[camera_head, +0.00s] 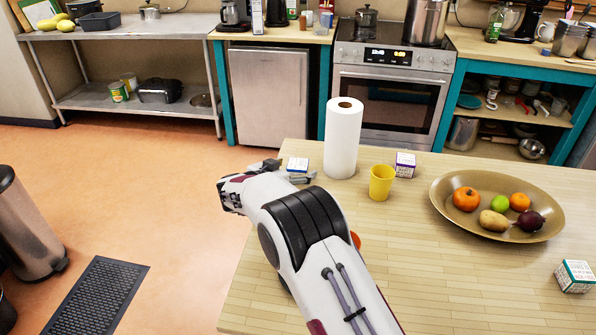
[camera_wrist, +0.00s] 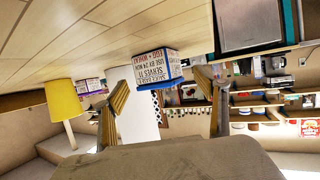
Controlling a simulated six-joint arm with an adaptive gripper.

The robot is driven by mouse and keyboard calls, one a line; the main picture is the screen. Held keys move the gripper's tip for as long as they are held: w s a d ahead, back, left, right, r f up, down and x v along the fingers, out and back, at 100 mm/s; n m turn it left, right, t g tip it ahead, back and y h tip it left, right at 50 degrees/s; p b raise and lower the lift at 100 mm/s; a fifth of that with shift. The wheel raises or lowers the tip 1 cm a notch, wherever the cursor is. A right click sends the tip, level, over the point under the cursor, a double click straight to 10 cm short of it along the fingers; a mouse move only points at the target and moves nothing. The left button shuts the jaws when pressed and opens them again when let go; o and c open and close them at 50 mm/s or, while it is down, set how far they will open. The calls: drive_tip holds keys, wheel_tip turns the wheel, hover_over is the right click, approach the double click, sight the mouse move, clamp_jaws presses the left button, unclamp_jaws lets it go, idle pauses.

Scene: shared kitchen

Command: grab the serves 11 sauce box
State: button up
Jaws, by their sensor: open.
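A small white and blue box (camera_wrist: 152,66) with dark print, which appears to read "serves 11", stands on the table between the fingertips of my gripper (camera_wrist: 162,80) in the wrist view. That view is upside down. The fingers are apart, with a gap visible between the box and the right finger; contact at the left finger cannot be told. In the head view, the same box (camera_head: 298,163) is at the table's far left corner, and my gripper (camera_head: 286,172) is beside it, partly hidden by my arm.
A paper towel roll (camera_head: 342,140) stands just right of the box. A yellow cup (camera_head: 381,183), a purple and white box (camera_head: 405,165) and a fruit platter (camera_head: 450,207) are farther right. A teal and white box (camera_head: 575,277) is at the right edge.

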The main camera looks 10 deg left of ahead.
drive_tip(key=shift+x, duration=1.45)
drive_tip(key=c, duration=2)
